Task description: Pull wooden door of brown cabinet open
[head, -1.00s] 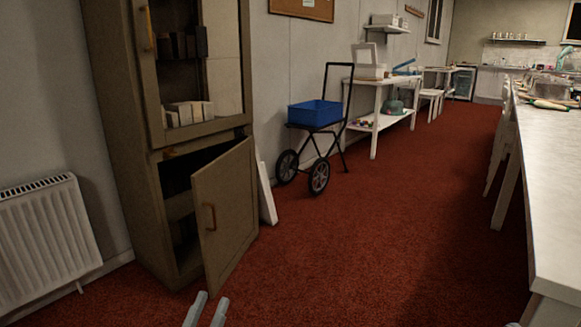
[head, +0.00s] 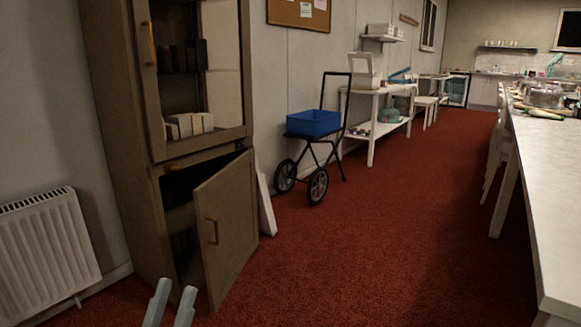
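The tall brown cabinet (head: 120,130) stands at the left against the wall. Its lower wooden door (head: 230,218) is partly open, swung outward from its right side, with a dark gap at its left edge. A brass-coloured handle (head: 211,231) sits near the door's free edge. My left gripper (head: 174,290) shows at the bottom of the head view, its two fingers apart with nothing between them. It appears in front of the cabinet, left of and below the handle, apart from it in the picture. My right gripper is not in view.
A white radiator (head: 45,245) is on the wall at the left. A folding cart with a blue bin (head: 313,123) stands beyond the cabinet. A long white table (head: 545,170) runs along the right. Red carpet (head: 370,240) between them is clear.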

